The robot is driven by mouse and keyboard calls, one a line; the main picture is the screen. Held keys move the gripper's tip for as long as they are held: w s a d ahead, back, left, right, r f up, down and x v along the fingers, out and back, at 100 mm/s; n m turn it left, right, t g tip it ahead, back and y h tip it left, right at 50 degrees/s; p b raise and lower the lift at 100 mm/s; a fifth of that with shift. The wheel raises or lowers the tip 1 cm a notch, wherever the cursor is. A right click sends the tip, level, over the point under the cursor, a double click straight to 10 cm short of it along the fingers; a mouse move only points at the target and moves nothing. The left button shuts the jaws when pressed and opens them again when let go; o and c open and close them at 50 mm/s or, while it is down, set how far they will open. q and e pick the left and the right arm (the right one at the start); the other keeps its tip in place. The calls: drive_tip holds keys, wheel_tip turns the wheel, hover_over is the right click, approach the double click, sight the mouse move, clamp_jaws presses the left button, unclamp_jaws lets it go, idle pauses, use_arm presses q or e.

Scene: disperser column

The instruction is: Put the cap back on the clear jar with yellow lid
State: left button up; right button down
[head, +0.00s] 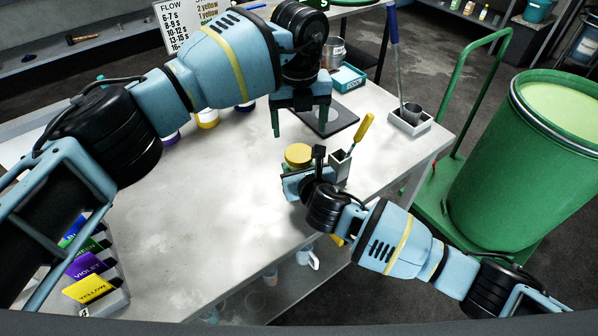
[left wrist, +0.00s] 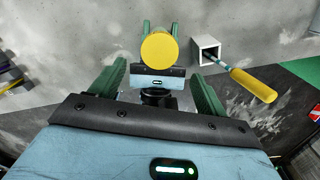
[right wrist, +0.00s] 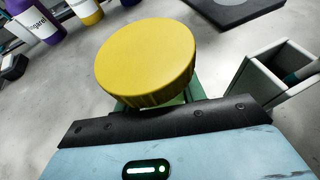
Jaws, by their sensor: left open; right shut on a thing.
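The yellow lid (head: 298,153) shows as a round cap above the jaws of my right gripper (head: 297,172), near the table's front right edge. In the right wrist view the lid (right wrist: 145,55) fills the middle, over the green fingers. It hides nearly all of the clear jar, so how it is seated cannot be told. My right gripper is shut on the jar beneath it. My left gripper (head: 300,130) is open and empty, pointing down, above and behind the lid in the head view. In the left wrist view the lid (left wrist: 159,47) lies beyond the open fingers.
A square holder (head: 340,166) with a yellow-handled tool (head: 364,127) stands just right of the lid. A dark pad (head: 333,120) lies behind. Paint bottles (head: 207,119) stand at the back, colour-labelled boxes (head: 91,288) at front left. The table's middle is clear.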

sight(299, 153)
use_arm(q)
drive_tip(key=shift+r+n, duration=0.3)
drive_tip(key=shift+n, duration=0.1)
drive_tip(key=shift+f, duration=4)
drive_tip(key=c, duration=1)
drive_tip(key=shift+m, duration=1.7)
drive_tip(key=o, duration=1.1)
